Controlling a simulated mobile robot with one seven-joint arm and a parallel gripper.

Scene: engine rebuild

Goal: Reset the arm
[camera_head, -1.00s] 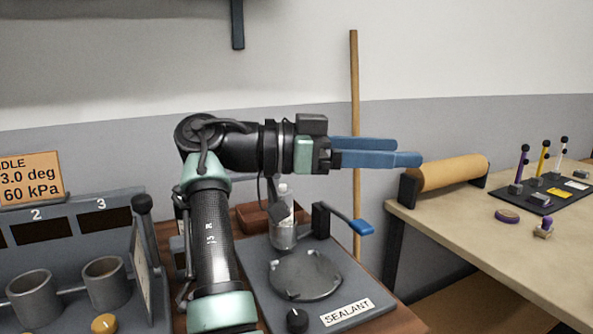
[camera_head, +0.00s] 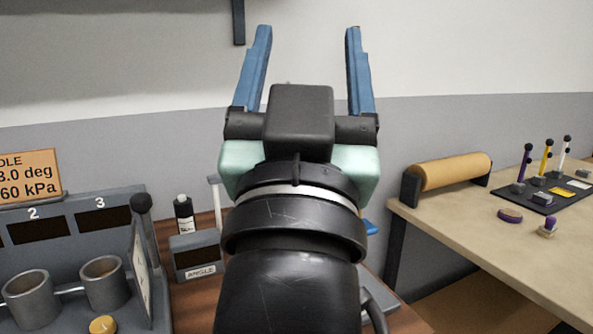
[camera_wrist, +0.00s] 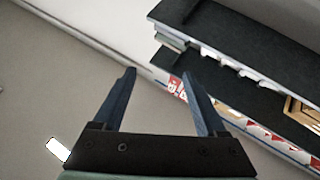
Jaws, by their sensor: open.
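My gripper (camera_head: 307,38) is raised in front of the wall in the head view. Its two blue fingers stand wide apart and point up and away. Nothing is between them. In the wrist view my gripper (camera_wrist: 160,85) is also open and empty, with a plain wall and a dark shelf (camera_wrist: 225,65) beyond the fingers. My arm covers most of the sealant station in the head view.
On the left stand a panel with metal cups (camera_head: 103,283), an ANGLE box (camera_head: 196,256) and a dark bottle (camera_head: 184,214). On the right, a bench (camera_head: 480,230) carries a tan roll (camera_head: 450,171) and a black tool mat (camera_head: 545,187).

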